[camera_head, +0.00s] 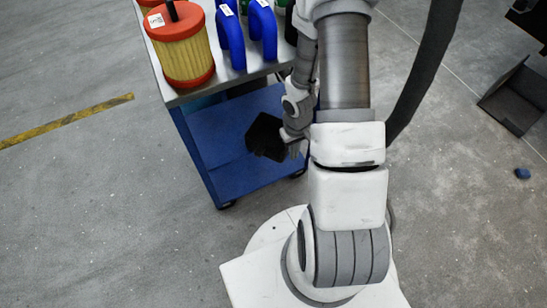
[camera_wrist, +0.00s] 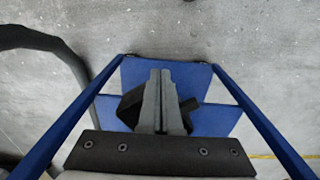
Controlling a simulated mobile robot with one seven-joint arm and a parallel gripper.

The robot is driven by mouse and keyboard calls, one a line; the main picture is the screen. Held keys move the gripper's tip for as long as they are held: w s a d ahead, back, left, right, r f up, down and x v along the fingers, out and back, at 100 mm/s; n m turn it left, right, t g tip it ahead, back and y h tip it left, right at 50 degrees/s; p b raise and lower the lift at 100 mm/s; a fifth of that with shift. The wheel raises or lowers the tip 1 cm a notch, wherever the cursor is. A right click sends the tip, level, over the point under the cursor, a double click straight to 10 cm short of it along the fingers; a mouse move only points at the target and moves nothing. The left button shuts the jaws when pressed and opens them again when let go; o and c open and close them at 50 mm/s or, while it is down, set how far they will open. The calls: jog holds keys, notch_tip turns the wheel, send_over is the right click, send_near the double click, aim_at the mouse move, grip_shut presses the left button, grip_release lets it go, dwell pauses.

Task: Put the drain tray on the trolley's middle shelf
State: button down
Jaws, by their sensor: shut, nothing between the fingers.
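The trolley has a grey metal top (camera_head: 240,73) and blue lower shelving (camera_head: 225,135), left of my arm in the head view. A black, angular, flat thing, seemingly the drain tray (camera_head: 266,137), lies over the blue shelving beside my gripper (camera_head: 294,150). In the wrist view the blue shelving (camera_wrist: 218,122) shows behind my gripper (camera_wrist: 160,74), whose fingers are together and empty. The black tray (camera_wrist: 131,107) is partly hidden behind the fingers, showing on both sides. I cannot tell whether they touch it, or exactly which shelf level bears it.
A yellow filter with red ends (camera_head: 183,50) and blue jugs (camera_head: 231,38) stand on the trolley top. A dark open box (camera_head: 516,96) and a small blue thing (camera_head: 522,173) lie on the floor at right. The floor left of the trolley is clear.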

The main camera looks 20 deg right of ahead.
notch_tip(320, 180, down, 12)
jog(key=b, duration=0.5)
jog(key=shift+w+a+r, duration=0.15)
jog(key=shift+w, duration=0.5)
jog(key=shift+w+a+r, duration=0.1)
jog(key=shift+w+a, duration=0.05)
jog(key=shift+w, duration=0.45)
jog(key=shift+w+a+r, duration=0.15)
jog(key=shift+w, duration=0.5)
